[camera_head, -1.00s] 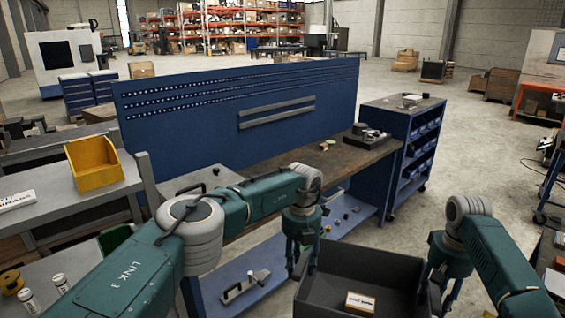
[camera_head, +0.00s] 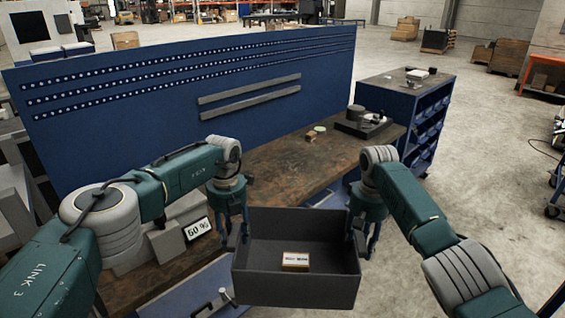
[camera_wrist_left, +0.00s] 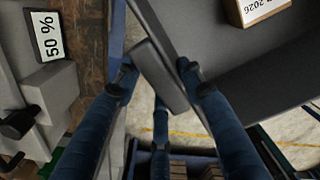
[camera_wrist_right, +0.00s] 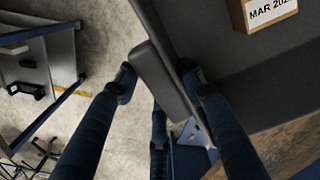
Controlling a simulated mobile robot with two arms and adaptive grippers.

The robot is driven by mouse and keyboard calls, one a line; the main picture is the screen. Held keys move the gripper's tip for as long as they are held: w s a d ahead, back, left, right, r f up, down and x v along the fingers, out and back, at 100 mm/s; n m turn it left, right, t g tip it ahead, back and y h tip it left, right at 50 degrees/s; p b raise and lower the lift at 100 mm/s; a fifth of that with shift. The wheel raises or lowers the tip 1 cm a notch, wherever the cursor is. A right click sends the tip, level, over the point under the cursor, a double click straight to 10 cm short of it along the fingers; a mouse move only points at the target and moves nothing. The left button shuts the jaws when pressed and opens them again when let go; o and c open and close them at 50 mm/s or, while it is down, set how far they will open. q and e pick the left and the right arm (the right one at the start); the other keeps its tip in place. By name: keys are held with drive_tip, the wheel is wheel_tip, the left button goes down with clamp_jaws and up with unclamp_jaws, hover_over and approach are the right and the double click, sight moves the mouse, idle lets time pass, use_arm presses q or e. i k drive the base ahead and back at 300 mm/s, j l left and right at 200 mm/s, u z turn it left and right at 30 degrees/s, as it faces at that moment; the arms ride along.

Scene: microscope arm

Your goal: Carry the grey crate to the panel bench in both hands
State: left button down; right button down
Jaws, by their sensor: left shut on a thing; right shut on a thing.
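The dark grey crate (camera_head: 295,290) is held up between my two grippers, in front of the panel bench (camera_head: 275,172); it looks about level. A small box with a white label (camera_head: 296,261) lies inside it. My left gripper (camera_head: 236,238) is shut on the crate's left handle, which shows between the fingers in the left wrist view (camera_wrist_left: 158,75). My right gripper (camera_head: 362,240) is shut on the right handle, seen in the right wrist view (camera_wrist_right: 160,80). The bench has a brown worktop and a blue perforated back panel (camera_head: 180,100). The crate hides part of the worktop's front edge.
A "50 %" sign (camera_head: 198,229) and grey blocks stand on the worktop's left. A dark device (camera_head: 364,122) and small items sit toward its right end. The worktop's middle is mostly bare. A blue cabinet (camera_head: 420,110) stands right of the bench, with open floor beyond.

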sight(293, 166)
drive_tip(key=i+l+u, duration=0.1)
drive_tip(key=i, duration=0.25)
drive_tip(key=i+l, duration=0.1)
drive_tip(key=i, duration=1.75)
